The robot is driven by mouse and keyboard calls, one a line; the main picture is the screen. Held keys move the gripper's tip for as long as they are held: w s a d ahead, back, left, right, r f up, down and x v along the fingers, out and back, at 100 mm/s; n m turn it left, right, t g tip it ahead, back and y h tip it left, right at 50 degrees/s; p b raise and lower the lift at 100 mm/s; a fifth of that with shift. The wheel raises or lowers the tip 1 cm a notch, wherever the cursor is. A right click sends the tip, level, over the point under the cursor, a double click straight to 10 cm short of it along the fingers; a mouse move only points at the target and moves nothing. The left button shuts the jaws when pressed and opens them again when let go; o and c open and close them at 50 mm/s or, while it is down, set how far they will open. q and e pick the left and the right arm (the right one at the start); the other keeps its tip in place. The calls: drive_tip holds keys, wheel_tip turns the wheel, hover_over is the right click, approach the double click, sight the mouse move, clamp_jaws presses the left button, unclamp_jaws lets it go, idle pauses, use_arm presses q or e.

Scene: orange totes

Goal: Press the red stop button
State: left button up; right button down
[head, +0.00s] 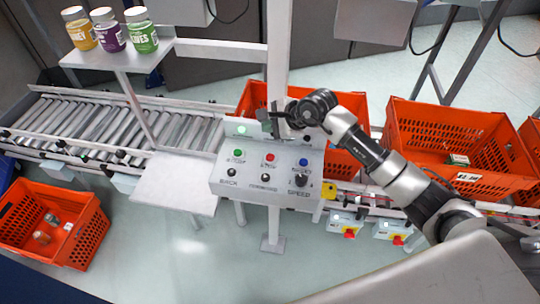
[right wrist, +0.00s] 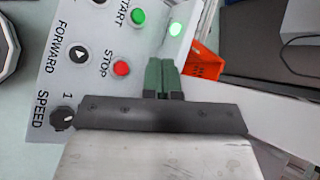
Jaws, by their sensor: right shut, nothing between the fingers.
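The red stop button (head: 270,157) sits in the top row of a grey control panel (head: 222,180), between a green button and a blue one. In the right wrist view the red button (right wrist: 121,68) shows beside its STOP label, left of my fingertips. My right gripper (head: 272,122) is over the panel's upper edge, behind the button, and apart from it. In the right wrist view its green fingers (right wrist: 163,75) are together and empty. My left gripper is not in view.
The green start button (right wrist: 138,16) and a speed knob (right wrist: 63,118) are close by. A roller conveyor (head: 100,125) runs at left. Orange totes (head: 425,115) stand behind and right. A shelf (head: 120,60) with three jars stands at upper left.

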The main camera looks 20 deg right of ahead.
drive_tip(key=shift+f, duration=0.1)
drive_tip(key=b, duration=0.5)
hover_over(270, 158)
wheel_tip(270, 158, down, 8)
drive_tip(key=shift+r, duration=0.1)
drive_tip(key=shift+f, duration=0.4)
idle(1.5)
drive_tip(key=shift+f+b, duration=0.4)
drive_tip(key=shift+b, duration=0.35)
drive_tip(key=shift+f+b, duration=0.5)
drive_tip(key=shift+b, duration=0.05)
drive_tip(key=shift+r, duration=0.15)
idle(0.5)
drive_tip(key=shift+r+p, duration=0.4)
drive_tip(key=shift+r, duration=0.35)
